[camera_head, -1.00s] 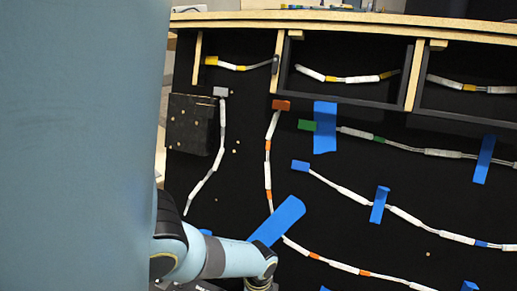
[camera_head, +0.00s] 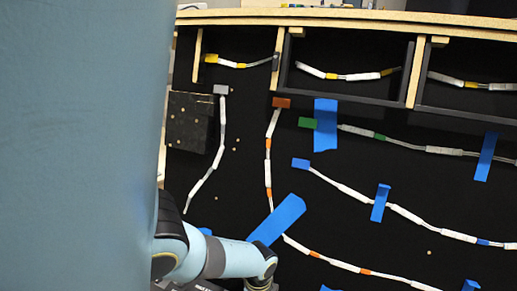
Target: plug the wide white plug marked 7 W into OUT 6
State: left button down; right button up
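A wide pale grey-white plug (camera_head: 221,89) sits at the top end of a white cable that hangs down the black panel. No marking can be read on it, so I cannot tell whether it is the 7 W plug. No label OUT 6 can be made out. One of my arms comes in low from the left and bends down out of the bottom edge. Its gripper fingers do not show. My other gripper is not in view.
A black box (camera_head: 190,122) is beside the pale plug. Orange-brown (camera_head: 282,102), green (camera_head: 307,123) and blue (camera_head: 300,163) plugs end other cables, some held by blue tape (camera_head: 325,125). Framed compartments (camera_head: 348,92) line the top. My large blue-grey body part blocks the left side.

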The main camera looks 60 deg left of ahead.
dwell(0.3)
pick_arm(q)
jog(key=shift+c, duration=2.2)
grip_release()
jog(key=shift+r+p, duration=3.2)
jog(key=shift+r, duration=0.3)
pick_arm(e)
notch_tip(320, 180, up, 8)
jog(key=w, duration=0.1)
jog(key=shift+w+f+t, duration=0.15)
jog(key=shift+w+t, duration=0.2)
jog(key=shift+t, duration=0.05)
